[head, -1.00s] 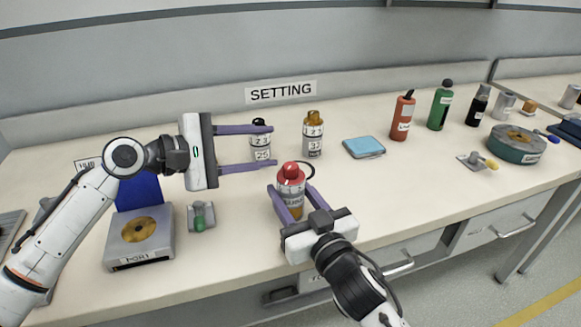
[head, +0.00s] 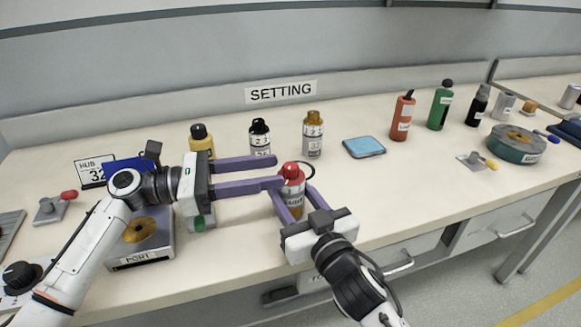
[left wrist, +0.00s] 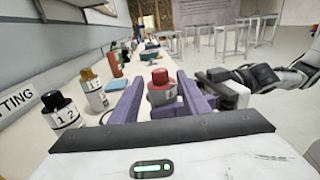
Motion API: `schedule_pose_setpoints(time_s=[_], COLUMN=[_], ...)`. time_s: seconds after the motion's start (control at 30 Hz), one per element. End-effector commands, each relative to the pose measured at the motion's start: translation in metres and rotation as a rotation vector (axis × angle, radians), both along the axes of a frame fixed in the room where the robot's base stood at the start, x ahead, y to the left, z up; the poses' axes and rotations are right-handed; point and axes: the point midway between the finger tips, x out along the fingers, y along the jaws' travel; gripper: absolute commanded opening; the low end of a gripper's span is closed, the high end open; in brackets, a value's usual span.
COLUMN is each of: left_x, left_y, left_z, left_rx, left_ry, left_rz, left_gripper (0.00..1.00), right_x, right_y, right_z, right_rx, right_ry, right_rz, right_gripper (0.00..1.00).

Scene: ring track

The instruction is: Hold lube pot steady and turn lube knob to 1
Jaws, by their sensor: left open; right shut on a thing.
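The lube pot (head: 294,191) stands upright on the table, with a red knob (head: 290,170) on top and a pale collar below it. My right gripper (head: 293,202) is shut around its body from the front. My left gripper (head: 280,172) is open, its purple fingers pointing right, with the fingertips at the left of the red knob. In the left wrist view the red knob (left wrist: 160,77) shows between and beyond the left fingers. The collar (left wrist: 162,95) shows beneath it. I cannot read the knob's setting.
Black-topped (head: 259,137) and amber-topped (head: 313,134) numbered pots stand behind, below the SETTING sign (head: 281,92). A blue pad (head: 364,147) and bottles (head: 402,116) lie to the right.

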Motion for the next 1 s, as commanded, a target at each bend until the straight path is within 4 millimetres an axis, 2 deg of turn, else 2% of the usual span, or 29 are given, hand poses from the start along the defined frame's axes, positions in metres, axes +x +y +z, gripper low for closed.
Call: schedule_pose_setpoints(time_s=[0.1, 0.3, 0.67, 0.77, 0.93, 1.0], left_x=[0.004, 0.010, 0.012, 0.012, 0.012, 0.012], left_y=[-0.021, -0.045, -0.052, -0.052, -0.051, -0.051], left_z=[0.001, 0.001, 0.000, 0.000, 0.000, 0.000], left_rx=[-0.001, 0.001, 0.003, 0.003, 0.003, 0.003], left_ry=[-0.002, -0.003, -0.003, -0.003, -0.003, -0.003], left_rz=[-0.002, 0.000, 0.001, 0.001, 0.001, 0.003], left_gripper=[0.42, 0.42, 0.42, 0.28, 0.00, 0.00], right_x=[0.000, 0.000, 0.000, 0.000, 0.000, 0.000], right_y=[0.000, 0.000, 0.000, 0.000, 0.000, 0.000], right_z=[-0.001, -0.001, -0.001, -0.001, -0.001, -0.001], right_rx=[0.000, 0.000, 0.000, 0.000, 0.000, 0.000], right_ry=[0.001, 0.001, 0.001, 0.001, 0.001, 0.001], right_rz=[0.000, 0.000, 0.000, 0.000, 0.000, 0.000], right_gripper=[0.16, 0.16, 0.16, 0.16, 0.16, 0.16])
